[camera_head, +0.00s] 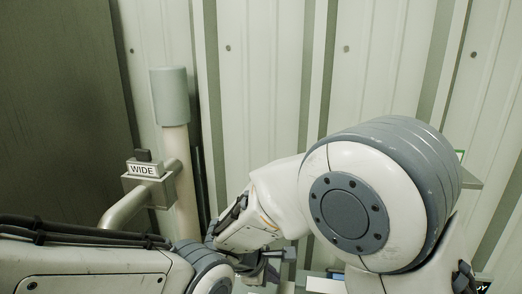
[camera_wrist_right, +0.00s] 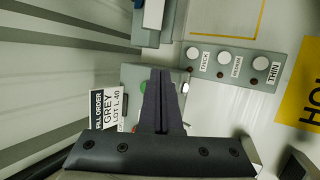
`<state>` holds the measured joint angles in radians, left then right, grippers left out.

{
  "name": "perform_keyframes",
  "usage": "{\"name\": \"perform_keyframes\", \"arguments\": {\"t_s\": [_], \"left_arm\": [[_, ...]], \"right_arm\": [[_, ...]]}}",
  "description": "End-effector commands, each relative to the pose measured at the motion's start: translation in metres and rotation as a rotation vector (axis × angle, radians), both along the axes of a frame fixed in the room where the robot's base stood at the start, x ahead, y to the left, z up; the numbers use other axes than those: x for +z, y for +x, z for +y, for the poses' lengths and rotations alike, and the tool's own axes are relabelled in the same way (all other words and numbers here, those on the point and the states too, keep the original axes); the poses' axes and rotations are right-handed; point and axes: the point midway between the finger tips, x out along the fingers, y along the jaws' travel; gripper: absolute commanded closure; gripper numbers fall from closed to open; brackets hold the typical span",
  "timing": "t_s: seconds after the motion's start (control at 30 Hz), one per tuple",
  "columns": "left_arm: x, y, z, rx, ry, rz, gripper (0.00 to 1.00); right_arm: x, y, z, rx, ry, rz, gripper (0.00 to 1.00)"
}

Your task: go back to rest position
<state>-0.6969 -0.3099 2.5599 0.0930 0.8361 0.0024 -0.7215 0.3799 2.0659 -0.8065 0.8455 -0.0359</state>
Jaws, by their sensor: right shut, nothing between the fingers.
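My right gripper (camera_head: 272,268) is small and partly hidden at the bottom of the head view, below my right forearm. In the right wrist view its dark fingers (camera_wrist_right: 162,100) are together with nothing between them. They point at a grey box with a green button (camera_wrist_right: 143,87), partly hidden behind them; I cannot tell whether they touch it. My left arm (camera_head: 85,268) enters at the lower left of the head view. Its gripper does not show.
A metal post with a grey cap (camera_head: 169,95) and a bent pipe with a "WIDE" label (camera_head: 143,169) stand left of my right arm. Ribbed wall panels (camera_head: 262,90) lie behind. The wrist view shows a button panel (camera_wrist_right: 232,64), an order card (camera_wrist_right: 105,108) and a yellow sign (camera_wrist_right: 300,90).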

Motion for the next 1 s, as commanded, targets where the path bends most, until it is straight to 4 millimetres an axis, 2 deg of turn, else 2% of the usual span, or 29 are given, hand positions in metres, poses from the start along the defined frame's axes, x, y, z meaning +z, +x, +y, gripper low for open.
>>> {"name": "perform_keyframes", "arguments": {"t_s": [0.03,0.2,0.3,0.4,0.5,0.6,1.0], "left_arm": [[-0.006,0.000,0.000,0.000,0.000,0.000,0.50],[-0.016,0.000,0.000,-0.001,0.000,0.000,0.50],[-0.020,0.000,0.000,-0.001,0.000,0.000,0.50],[-0.023,0.000,0.000,-0.001,0.000,0.000,0.50],[-0.024,0.000,0.000,-0.002,0.000,0.000,0.50],[-0.024,0.000,0.000,-0.002,0.000,0.000,0.50],[-0.024,0.000,0.000,-0.001,0.000,0.000,0.50]], "right_arm": [[0.006,-0.026,-0.009,-0.082,0.071,0.017,1.00],[0.016,-0.117,-0.023,-0.360,0.311,0.115,1.00],[0.018,-0.161,-0.024,-0.495,0.435,0.172,1.00],[0.018,-0.194,-0.023,-0.595,0.530,0.218,1.00],[0.018,-0.213,-0.021,-0.658,0.590,0.249,1.00],[0.018,-0.221,-0.020,-0.688,0.618,0.265,1.00],[0.018,-0.222,-0.019,-0.691,0.620,0.267,1.00]]}}
